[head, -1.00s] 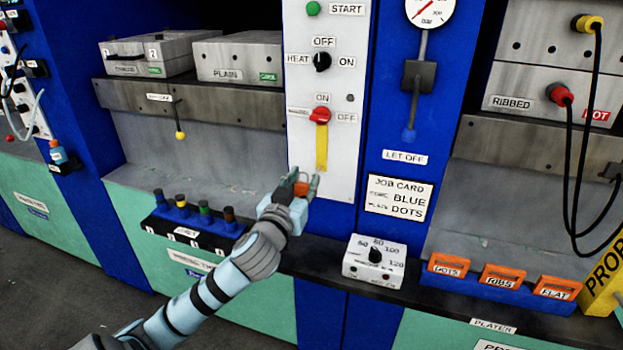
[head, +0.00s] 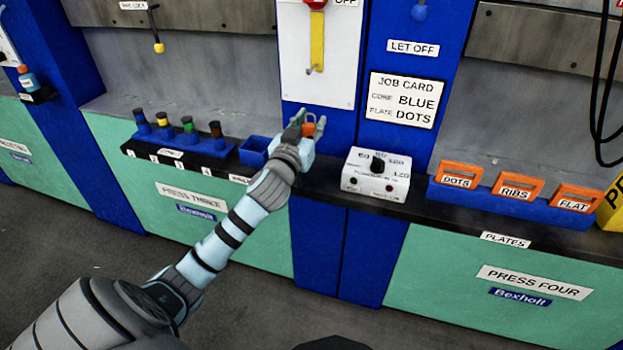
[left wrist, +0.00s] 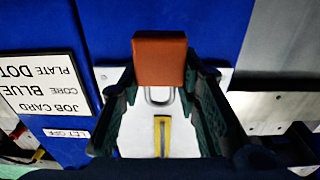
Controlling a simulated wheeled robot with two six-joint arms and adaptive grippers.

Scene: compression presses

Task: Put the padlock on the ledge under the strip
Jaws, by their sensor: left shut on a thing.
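My left gripper (head: 309,126) is shut on an orange padlock (head: 308,130). In the left wrist view, which is upside down, the padlock (left wrist: 160,60) sits between the two dark fingers, its grey shackle pointing toward the yellow strip. The yellow strip (head: 317,42) hangs on the white panel under a red switch, with a small hook at its lower end. The padlock is below the strip and above the dark ledge (head: 322,182), apart from the strip. My right gripper is not in view.
Left on the ledge are a blue rack (head: 185,148) of several coloured-top plugs and an empty blue holder (head: 256,150). Right are a white dial box (head: 376,174) and a blue rack with orange-handled plates (head: 515,200). A job card (head: 402,99) is on the blue wall.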

